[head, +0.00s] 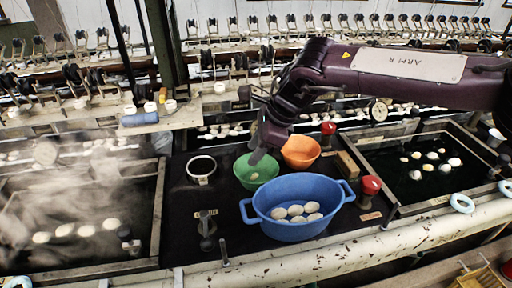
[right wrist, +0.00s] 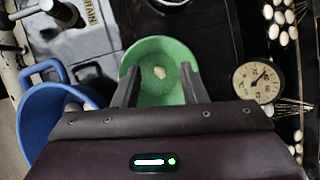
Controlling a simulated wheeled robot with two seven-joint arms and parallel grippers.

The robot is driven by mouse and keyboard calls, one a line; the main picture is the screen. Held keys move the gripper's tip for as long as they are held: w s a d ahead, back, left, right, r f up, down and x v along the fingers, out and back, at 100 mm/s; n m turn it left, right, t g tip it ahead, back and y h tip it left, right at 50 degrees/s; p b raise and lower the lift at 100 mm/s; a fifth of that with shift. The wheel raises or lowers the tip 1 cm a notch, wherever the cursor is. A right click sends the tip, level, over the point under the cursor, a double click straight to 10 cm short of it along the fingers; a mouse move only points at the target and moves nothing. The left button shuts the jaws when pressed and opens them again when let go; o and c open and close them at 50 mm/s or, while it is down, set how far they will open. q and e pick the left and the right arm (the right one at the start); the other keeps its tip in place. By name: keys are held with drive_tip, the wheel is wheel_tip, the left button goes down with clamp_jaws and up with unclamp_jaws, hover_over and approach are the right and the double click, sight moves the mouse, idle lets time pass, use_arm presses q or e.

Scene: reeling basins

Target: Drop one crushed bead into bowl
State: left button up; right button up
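A green bowl (head: 258,171) stands on the dark counter, behind the blue tub. One small pale, irregular piece (head: 254,176), which looks like a crushed bead, lies inside it; it also shows in the right wrist view (right wrist: 160,72). My right gripper (head: 255,157) points down over the green bowl. In the right wrist view its two fingers (right wrist: 160,78) are spread apart, with the pale piece seen in the gap, touching neither finger. My left gripper is not in view.
A blue two-handled tub (head: 290,232) holding several pale cocoons stands in front. A red-topped container (head: 370,187) stands right of the tub. Water basins flank the counter; steam rises at left.

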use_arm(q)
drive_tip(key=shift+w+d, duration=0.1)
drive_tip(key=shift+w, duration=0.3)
use_arm(e)
drive_tip(key=w+v, duration=0.1)
drive_tip(key=v, duration=0.6)
drive_tip(key=shift+s+d+r, duration=0.15)
drive_tip(key=shift+s+r, duration=0.25)
drive_tip(key=shift+s, duration=0.15)
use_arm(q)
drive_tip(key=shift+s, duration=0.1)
